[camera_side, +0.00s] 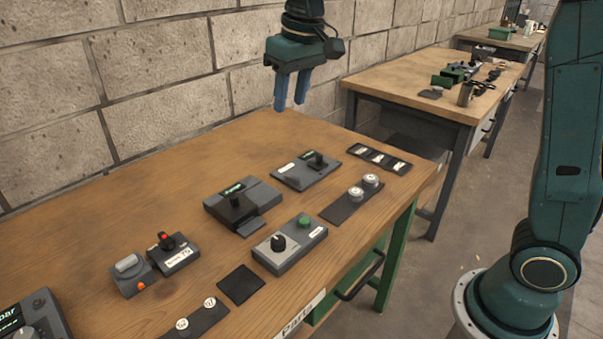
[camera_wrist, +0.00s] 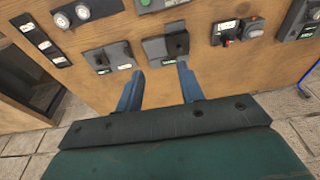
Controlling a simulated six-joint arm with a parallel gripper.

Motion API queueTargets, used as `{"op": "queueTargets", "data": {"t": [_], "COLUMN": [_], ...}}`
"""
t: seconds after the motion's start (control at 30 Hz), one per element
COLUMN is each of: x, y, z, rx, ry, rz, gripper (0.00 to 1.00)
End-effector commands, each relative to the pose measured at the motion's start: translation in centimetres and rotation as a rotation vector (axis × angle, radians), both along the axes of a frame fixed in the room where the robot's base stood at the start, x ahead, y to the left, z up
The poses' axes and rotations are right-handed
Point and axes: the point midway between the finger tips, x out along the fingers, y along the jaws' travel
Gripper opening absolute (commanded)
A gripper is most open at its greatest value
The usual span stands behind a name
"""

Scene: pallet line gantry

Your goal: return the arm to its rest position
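My gripper (camera_side: 291,92) hangs above the far side of the wooden workbench (camera_side: 110,215), near the block wall, with its two blue fingers pointing down. In the wrist view the blue fingers of my gripper (camera_wrist: 159,80) stand apart with nothing between them. My gripper is open and empty, clear of the bench top. Beneath and beyond the fingers in the wrist view are a lever box (camera_wrist: 168,45) and a flat joystick panel (camera_wrist: 110,57); neither is touched.
The bench holds a lever box (camera_side: 241,203), a joystick panel (camera_side: 305,170), a knob box with green button (camera_side: 290,245), a red-button box (camera_side: 174,253), and a dark strip with two round pieces (camera_side: 352,200). The block wall (camera_side: 165,70) stands close behind. A second table (camera_side: 410,72) stands beyond.

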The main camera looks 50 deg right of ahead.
Motion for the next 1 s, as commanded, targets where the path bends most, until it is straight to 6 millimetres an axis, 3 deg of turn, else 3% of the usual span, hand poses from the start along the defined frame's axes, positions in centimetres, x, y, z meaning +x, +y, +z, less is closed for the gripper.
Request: {"op": "queueTargets", "data": {"t": [0.2,0.43,0.77,1.0], "x": [-5.1,-10.5,-18.0,-23.1], "y": [-1.4,-2.7,-4.0,-4.7], "z": [1.5,1.8,0.4,-1.9], "rx": [0.002,0.000,-0.006,-0.014], "ry": [-0.054,-0.109,-0.187,-0.242], "rz": [-0.003,-0.004,-0.006,-0.007], "gripper": [0.38,0.38,0.38,0.38]}}
